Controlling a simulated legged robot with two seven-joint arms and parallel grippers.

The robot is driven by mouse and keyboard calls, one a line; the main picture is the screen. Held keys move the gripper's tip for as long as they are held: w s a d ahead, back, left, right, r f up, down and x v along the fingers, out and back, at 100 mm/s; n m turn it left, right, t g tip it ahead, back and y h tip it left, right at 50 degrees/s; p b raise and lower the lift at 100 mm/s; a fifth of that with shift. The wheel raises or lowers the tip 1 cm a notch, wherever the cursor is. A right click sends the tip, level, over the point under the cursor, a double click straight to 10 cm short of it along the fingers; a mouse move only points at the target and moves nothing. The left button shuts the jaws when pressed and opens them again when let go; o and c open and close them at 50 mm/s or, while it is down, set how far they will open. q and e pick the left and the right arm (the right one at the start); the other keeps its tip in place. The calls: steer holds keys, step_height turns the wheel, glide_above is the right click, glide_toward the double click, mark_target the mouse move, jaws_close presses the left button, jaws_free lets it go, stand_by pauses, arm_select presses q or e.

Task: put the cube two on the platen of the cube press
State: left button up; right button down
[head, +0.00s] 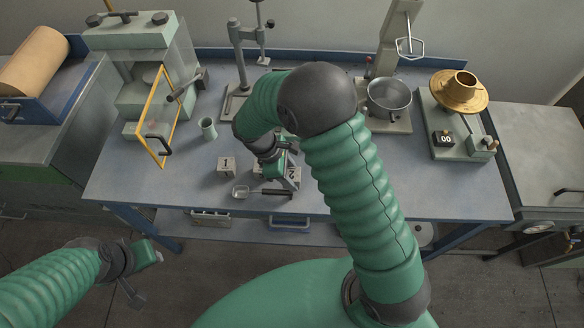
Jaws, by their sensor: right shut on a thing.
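My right gripper (280,170) is over the middle of the bench, shut on a grey cube marked 2 (292,177). The arm and hand cover part of the cube; I cannot tell whether it touches the bench. Another grey cube, marked 1 (226,165), stands to its left. The cube press (130,33) is at the back left, its yellow-framed guard (158,112) swung open toward the front. Its platen area lies between the columns, partly behind the guard. My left gripper (145,262) is low at the left, off the bench; its fingers are unclear.
A small glass dish (240,191) and a dark-handled tool (277,193) lie near the front edge. A green cup (208,128) stands between press and cubes. A stand (240,60), a metal bowl (388,96) and a brass funnel device (459,92) are further right.

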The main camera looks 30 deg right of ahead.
mark_target(290, 170)
steer(key=w, duration=0.1)
steer(key=w+d, duration=0.1)
steer(key=w, duration=0.2)
steer(key=shift+d+f, duration=0.2)
steer(key=shift+f, duration=0.05)
steer(key=shift+w+d+f, duration=0.1)
steer(key=shift+f, duration=0.2)
steer(key=shift+d+f, duration=0.2)
steer(key=shift+f, duration=1.3)
steer(key=c, duration=0.7)
jaws_free()
steer(key=shift+a, duration=0.15)
steer(key=shift+c, duration=0.2)
steer(key=shift+r, duration=0.1)
